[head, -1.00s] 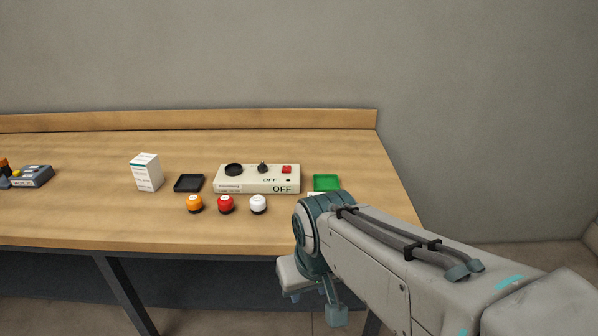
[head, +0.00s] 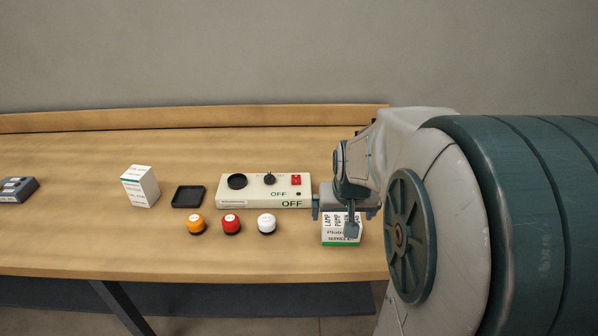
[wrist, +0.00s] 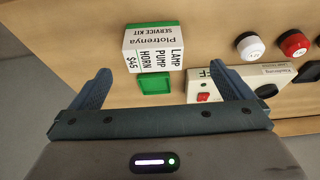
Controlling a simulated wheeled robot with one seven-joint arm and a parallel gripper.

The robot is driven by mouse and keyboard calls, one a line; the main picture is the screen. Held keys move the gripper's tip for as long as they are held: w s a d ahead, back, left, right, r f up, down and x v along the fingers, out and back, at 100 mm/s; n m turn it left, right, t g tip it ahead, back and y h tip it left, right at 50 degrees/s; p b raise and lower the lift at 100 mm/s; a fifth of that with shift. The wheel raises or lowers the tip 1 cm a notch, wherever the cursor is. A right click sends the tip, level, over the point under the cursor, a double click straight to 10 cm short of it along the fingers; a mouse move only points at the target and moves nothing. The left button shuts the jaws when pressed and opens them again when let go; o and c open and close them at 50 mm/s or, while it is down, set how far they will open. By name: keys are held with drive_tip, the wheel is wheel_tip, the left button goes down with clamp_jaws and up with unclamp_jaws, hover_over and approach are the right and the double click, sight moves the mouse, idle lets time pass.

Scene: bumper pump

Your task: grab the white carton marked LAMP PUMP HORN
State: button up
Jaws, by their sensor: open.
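The white carton marked LAMP PUMP HORN (head: 341,237) stands near the front of the wooden table, right of the white-capped button, with a green band along its lower edge. In the wrist view the carton (wrist: 153,50) shows its printed faces, with "Plotrenya SERVICE KIT" and "$45" also legible. My gripper (wrist: 161,72) is open and empty, and the carton appears ahead of the gap between its fingers, apart from both. In the head view my gripper (head: 338,214) is over the carton's back part and hides some of it.
A control box (head: 250,203) marked OFF, a black tray (head: 187,197) and another white carton (head: 141,188) stand to the left. Orange (head: 196,223), red (head: 231,223) and white (head: 266,223) buttons line the front.

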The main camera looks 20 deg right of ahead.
sight(342, 225)
drive_tip(key=x, duration=0.2)
drive_tip(key=d+x, duration=0.1)
drive_tip(key=x, duration=0.2)
drive_tip(key=b+x, duration=0.1)
drive_tip(key=x, duration=0.2)
drive_tip(key=shift+w+d, duration=0.15)
drive_tip(key=shift+w, duration=0.25)
drive_tip(key=shift+w+d+x, duration=0.1)
drive_tip(key=shift+w+x, duration=0.05)
drive_tip(key=shift+x, duration=1.35)
drive_tip(key=shift+w+d+x, duration=0.1)
drive_tip(key=shift+x, duration=1.4)
drive_tip(key=shift+r, duration=0.15)
drive_tip(key=c, duration=0.9)
drive_tip(key=shift+r, duration=0.15)
